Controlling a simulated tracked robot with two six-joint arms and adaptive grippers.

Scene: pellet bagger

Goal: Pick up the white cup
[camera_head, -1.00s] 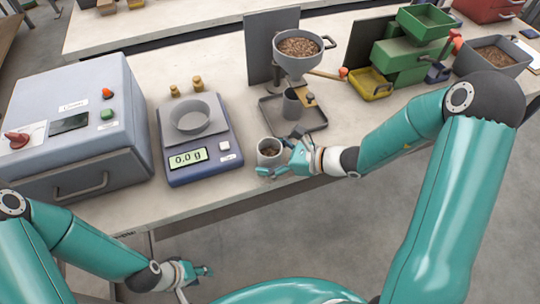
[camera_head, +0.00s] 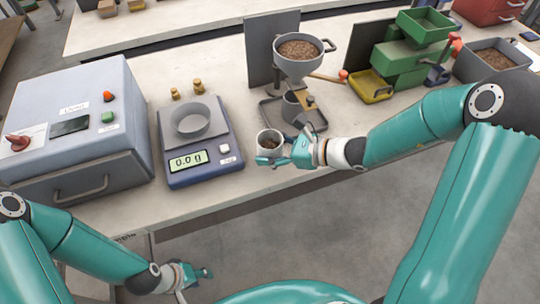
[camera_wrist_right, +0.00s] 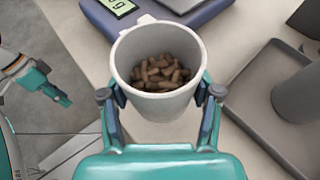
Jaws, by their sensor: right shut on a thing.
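The white cup (camera_head: 268,150) holds brown pellets and is upright near the front edge of the bench, to the right of the scale. My right gripper (camera_head: 293,154) is shut on it from the right. In the right wrist view the cup (camera_wrist_right: 155,106) sits between the two fingers, one on each side of its wall. The cup's base and any gap to the bench are hidden. My left gripper (camera_head: 198,273) is low, in front of the bench and away from the cup; its finger opening is too small to judge.
A scale (camera_head: 205,165) reading 0.0 g carries a grey dish (camera_head: 193,121). A hopper of pellets (camera_head: 300,62) stands above a tray (camera_head: 317,120) with a grey cylinder, behind the cup. A grey control box (camera_head: 75,130) is at the left. Green bins (camera_head: 410,60) stand at the right.

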